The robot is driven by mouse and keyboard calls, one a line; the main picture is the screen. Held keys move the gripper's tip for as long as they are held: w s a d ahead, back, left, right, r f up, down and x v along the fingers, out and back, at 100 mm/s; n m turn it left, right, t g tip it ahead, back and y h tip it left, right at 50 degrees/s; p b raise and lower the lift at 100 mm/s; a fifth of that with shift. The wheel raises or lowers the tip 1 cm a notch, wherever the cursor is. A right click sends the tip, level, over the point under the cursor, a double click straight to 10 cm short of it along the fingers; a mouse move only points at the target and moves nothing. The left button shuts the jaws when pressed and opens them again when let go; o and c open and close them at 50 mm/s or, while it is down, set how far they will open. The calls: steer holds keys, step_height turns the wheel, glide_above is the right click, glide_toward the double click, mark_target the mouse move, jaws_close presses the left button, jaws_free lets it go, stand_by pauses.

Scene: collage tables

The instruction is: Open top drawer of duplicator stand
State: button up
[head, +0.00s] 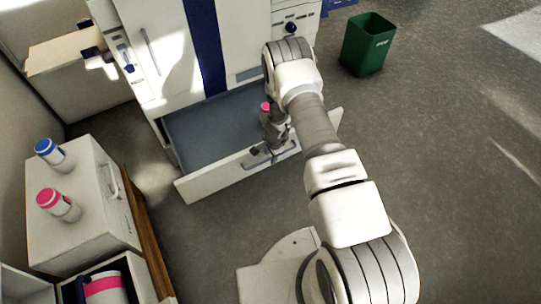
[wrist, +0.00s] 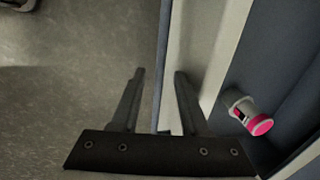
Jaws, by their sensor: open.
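The white duplicator (head: 178,45) with a dark blue stripe stands at the back in the head view. Below it a wide drawer is pulled out, with a grey-blue inside (head: 205,125) and a white front panel (head: 215,182). A handle (head: 285,149) is on that front. My gripper (head: 262,153) is at the handle, pointing down; contact cannot be told. In the wrist view my open gripper (wrist: 157,85) has one finger over the floor and one over the white drawer front (wrist: 195,50). No handle is clear between the fingers there.
A pink-capped bottle (wrist: 250,117) is inside the drawer, close to my gripper. A white cabinet (head: 90,220) at left carries a blue-capped bottle (head: 52,153) and a pink-capped bottle (head: 57,203). A green bin (head: 367,45) stands back right. The floor at right is clear.

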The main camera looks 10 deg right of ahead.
steer(key=s+r+p, duration=0.1)
steer(key=r+p, duration=0.2)
steer(key=r, duration=0.5)
steer(key=s+d+r+p, duration=0.1)
steer(key=s+r+p, duration=0.1)
steer(key=r, duration=0.7)
steer(key=shift+p, duration=0.45)
steer(key=shift+s, duration=0.1)
steer(key=s+a+r+n+t+y, duration=0.1)
steer(key=a+r+n, duration=0.15)
steer(key=r, duration=1.15)
steer(key=s+a+r+n+t+y, duration=0.15)
steer(key=r+n, duration=0.25)
steer(key=r, duration=1.1)
steer(key=s+d+r+n+t+h, duration=0.15)
steer(key=s+r+n, duration=0.25)
steer(key=s+r, duration=0.6)
steer(key=s+d+r+n+h, duration=0.2)
steer(key=s+d+r+n, duration=0.3)
steer(key=s, duration=0.8)
step_height(320, 180, up, 20)
steer(key=a+m+p, duration=0.1)
steer(key=a+p, duration=0.1)
steer(key=p, duration=1.7)
steer(key=shift+s, duration=0.35)
